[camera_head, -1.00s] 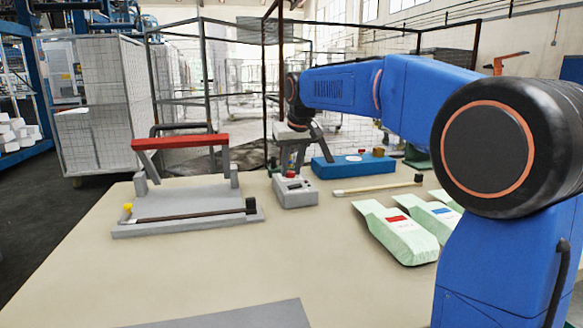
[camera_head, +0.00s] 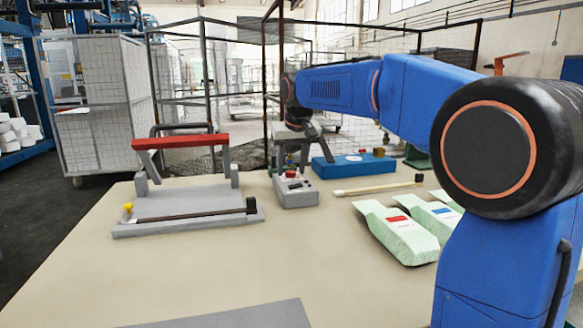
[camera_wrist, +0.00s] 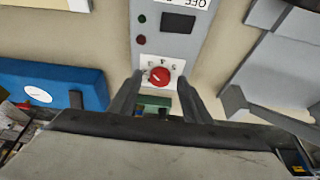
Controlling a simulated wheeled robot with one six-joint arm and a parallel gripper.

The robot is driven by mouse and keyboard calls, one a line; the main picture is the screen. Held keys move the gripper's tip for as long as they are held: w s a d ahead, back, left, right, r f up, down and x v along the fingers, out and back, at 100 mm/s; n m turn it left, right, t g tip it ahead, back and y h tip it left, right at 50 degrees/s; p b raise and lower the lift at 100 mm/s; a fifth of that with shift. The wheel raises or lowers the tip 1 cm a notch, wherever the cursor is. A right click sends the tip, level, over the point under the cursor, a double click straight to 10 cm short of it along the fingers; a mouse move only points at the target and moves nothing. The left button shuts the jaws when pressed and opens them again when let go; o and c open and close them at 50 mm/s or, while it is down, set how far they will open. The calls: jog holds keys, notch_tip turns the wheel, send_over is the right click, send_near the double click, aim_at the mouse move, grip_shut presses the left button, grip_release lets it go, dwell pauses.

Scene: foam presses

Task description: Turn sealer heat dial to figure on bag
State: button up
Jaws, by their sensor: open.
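The sealer (camera_head: 180,195) with a red upper arm stands at the left of the table. Its grey control box (camera_head: 297,198) sits to its right. In the wrist view, the red heat dial (camera_wrist: 159,76) with a pale pointer mark sits on a white scale plate on that box. My gripper (camera_wrist: 159,79) is open, its fingers on either side of the dial; whether they touch it I cannot tell. The nearest bag (camera_head: 408,238), pale green with a red label, lies at the right of the table. Its figure is too small to read.
More green bags, one with a blue label (camera_head: 443,211), lie beside the first. A blue block with a white disc (camera_head: 353,164) and a black-tipped stick (camera_head: 375,188) lie behind them.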

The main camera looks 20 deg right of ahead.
jog(key=v, duration=1.7)
jog(key=shift+s, duration=0.15)
jog(key=shift+s+r, duration=0.1)
